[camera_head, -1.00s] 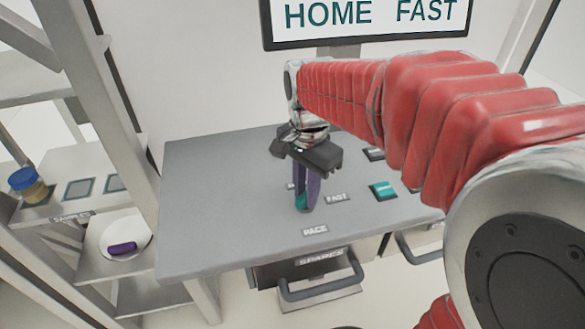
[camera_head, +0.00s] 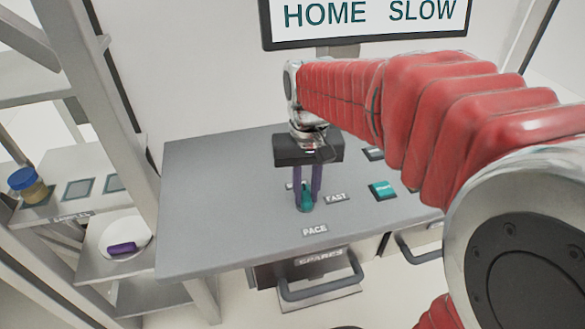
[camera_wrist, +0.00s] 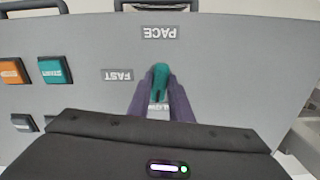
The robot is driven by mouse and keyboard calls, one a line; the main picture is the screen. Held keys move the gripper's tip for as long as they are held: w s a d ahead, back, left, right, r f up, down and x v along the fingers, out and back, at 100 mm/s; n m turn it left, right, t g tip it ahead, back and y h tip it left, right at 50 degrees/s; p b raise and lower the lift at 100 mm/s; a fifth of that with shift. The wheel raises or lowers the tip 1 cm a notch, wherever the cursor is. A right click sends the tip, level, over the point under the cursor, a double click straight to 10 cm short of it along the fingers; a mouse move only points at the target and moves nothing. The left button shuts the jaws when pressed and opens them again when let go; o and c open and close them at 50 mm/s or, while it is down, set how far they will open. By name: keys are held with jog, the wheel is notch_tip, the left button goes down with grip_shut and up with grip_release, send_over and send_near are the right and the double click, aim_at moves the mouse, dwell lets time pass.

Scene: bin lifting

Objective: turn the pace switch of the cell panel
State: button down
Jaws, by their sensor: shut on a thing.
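The pace switch (camera_head: 306,200) is a small teal knob on the grey panel top, behind the PACE label (camera_head: 314,230) and left of the FAST label (camera_head: 336,197). It also shows in the wrist view (camera_wrist: 160,80). My gripper (camera_head: 307,198) points down over the panel, with its purple fingers shut on the knob, one on each side. The fingers partly hide the knob and the label under it, which I take to be SLOW. The screen (camera_head: 368,18) above reads HOME SLOW.
A teal button (camera_head: 382,190) stands right of the switch. An orange button (camera_wrist: 14,71) shows in the wrist view. A shelf at left holds a blue-lidded jar (camera_head: 28,186) and a plate (camera_head: 108,236) with a purple piece. A SPARES drawer (camera_head: 318,272) is below the panel.

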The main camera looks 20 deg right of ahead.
aim_at(306, 194)
jog(key=shift+w+d+n, duration=0.1)
jog(key=shift+w+n, duration=0.05)
jog(key=shift+n, duration=0.65)
jog(key=shift+r, duration=0.1)
jog(key=c, duration=1.6)
grip_release()
notch_tip(306, 194, up, 14)
jog(key=shift+f, duration=0.2)
